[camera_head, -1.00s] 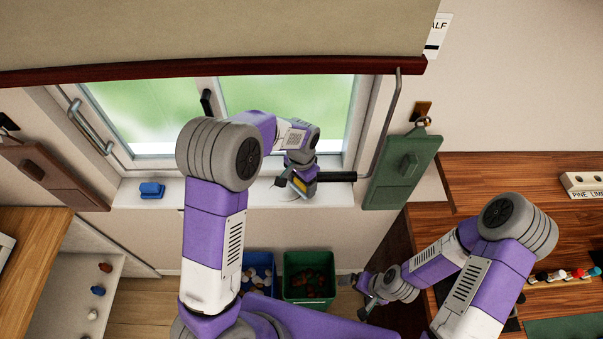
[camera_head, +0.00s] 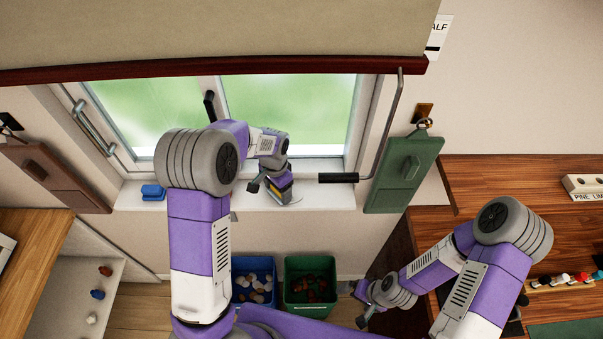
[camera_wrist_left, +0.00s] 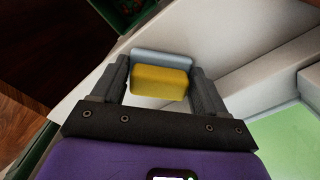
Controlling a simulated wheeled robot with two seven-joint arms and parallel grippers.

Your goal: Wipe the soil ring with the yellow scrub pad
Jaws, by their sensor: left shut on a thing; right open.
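The yellow scrub pad (camera_wrist_left: 160,82), with a grey-blue layer along its far side, is held between the fingers of my left gripper (camera_wrist_left: 160,88). In the head view my left gripper (camera_head: 278,192) is low over the white window sill (camera_head: 220,197), left of the crank handle, with a bit of yellow showing. I cannot tell whether the pad touches the sill. A faint greyish curved mark (camera_head: 297,200) shows on the sill at the gripper's right; the soil ring is otherwise not clearly visible. My right gripper (camera_head: 354,305) is open and empty, low beside the wooden counter.
A blue block (camera_head: 152,192) sits on the sill's left part. A black crank handle (camera_head: 338,178) hangs over the sill's right part. A blue bin (camera_head: 240,263) and a green bin (camera_head: 310,264) stand below. The sill between block and gripper looks clear.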

